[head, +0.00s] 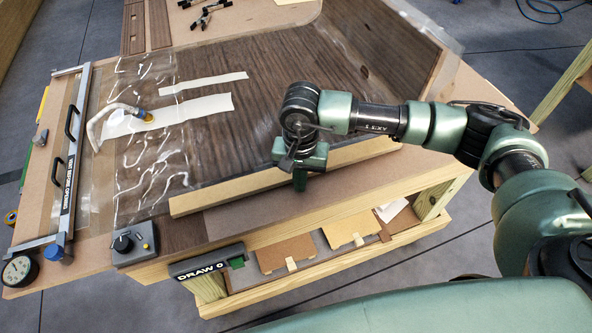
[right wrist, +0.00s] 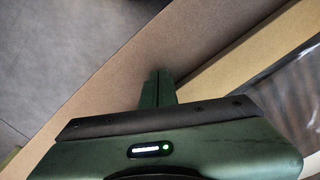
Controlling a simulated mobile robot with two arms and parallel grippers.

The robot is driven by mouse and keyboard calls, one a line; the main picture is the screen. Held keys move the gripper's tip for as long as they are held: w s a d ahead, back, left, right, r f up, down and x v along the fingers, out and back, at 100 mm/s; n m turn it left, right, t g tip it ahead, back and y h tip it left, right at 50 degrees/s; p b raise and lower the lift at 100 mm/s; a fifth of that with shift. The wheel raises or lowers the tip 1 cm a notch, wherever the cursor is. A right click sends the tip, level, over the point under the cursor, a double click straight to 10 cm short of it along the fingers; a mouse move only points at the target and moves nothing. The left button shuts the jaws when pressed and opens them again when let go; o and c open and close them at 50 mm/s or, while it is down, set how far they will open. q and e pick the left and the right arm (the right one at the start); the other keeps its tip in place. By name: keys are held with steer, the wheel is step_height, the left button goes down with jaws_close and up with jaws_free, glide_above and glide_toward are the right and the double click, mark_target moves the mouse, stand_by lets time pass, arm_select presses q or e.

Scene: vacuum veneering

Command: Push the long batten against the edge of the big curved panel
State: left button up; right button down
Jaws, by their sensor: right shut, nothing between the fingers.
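The long batten (head: 225,191) is a pale, straight wooden strip lying along the near edge of the big curved panel (head: 235,95), which is dark wood under clear film. The batten also shows in the right wrist view (right wrist: 245,60), with the film-covered panel (right wrist: 292,95) on its far side. I cannot tell whether batten and panel touch all along. My right gripper (head: 300,184) is shut and empty, pointing down at the batten's near side, right of its middle. In the right wrist view its fingertips (right wrist: 157,82) are beside the batten, touching or very close. My left gripper is not in view.
A control box with a knob (head: 132,243) stands near the batten's left end. Pale strips (head: 195,107) lie on the panel. The table's front strip (head: 270,212) is clear.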

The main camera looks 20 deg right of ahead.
steer(key=shift+w+b, duration=0.85)
steer(key=shift+w, duration=0.4)
stand_by(0.3)
steer(key=shift+r, duration=0.1)
stand_by(1.2)
steer(key=shift+s+r+p, duration=0.25)
steer(key=shift+r+p, duration=0.3)
steer(key=shift+r, duration=0.25)
steer(key=shift+s+r+p, duration=0.4)
steer(key=shift+r, duration=0.45)
steer(key=shift+s+r+p, duration=0.35)
steer(key=shift+r+p, duration=0.05)
steer(key=shift+r, duration=0.4)
